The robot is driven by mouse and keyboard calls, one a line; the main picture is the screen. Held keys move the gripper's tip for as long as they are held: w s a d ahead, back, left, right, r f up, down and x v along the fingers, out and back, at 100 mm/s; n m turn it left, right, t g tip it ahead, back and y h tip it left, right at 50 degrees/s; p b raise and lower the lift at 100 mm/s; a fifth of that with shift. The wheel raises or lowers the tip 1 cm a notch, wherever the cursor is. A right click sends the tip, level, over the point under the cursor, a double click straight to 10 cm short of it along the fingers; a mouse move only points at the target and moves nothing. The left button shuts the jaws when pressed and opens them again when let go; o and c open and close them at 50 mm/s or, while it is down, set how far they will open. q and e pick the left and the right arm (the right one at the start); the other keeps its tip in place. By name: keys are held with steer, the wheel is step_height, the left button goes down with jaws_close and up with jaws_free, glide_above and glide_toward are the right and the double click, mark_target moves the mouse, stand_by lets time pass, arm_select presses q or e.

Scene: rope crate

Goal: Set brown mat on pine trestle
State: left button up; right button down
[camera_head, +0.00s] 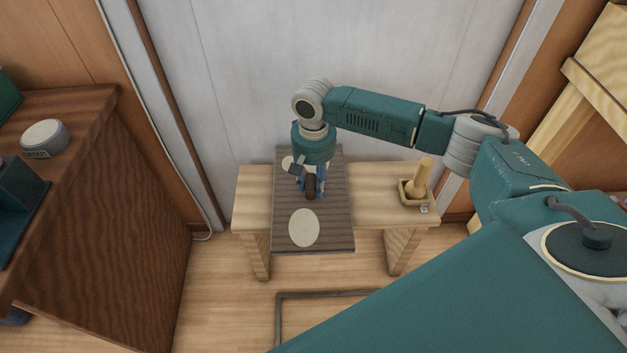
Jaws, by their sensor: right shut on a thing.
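The brown mat (334,222) is a dark ribbed rectangle with pale oval patches. It lies lengthwise across the left-middle part of the pine trestle (377,202), and its near end sticks out past the trestle's front edge. My right gripper (310,192) points down over the mat's middle and is shut on a dark upright part there, seemingly the mat's handle. The gripper body hides part of the far pale patch. Whether the mat rests fully on the trestle or hangs just above it, I cannot tell. My left gripper is not in view.
A small wooden tray with a peg (421,183) stands on the trestle's right end. A dark frame outline (281,320) lies on the floor in front. A pale wall stands close behind.

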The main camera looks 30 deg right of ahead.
mark_target(314, 181)
steer(key=shift+f, duration=0.15)
steer(key=c, duration=1.1)
jaws_free()
steer(key=shift+f, duration=0.1)
step_height(314, 181, up, 12)
steer(key=shift+r, duration=0.1)
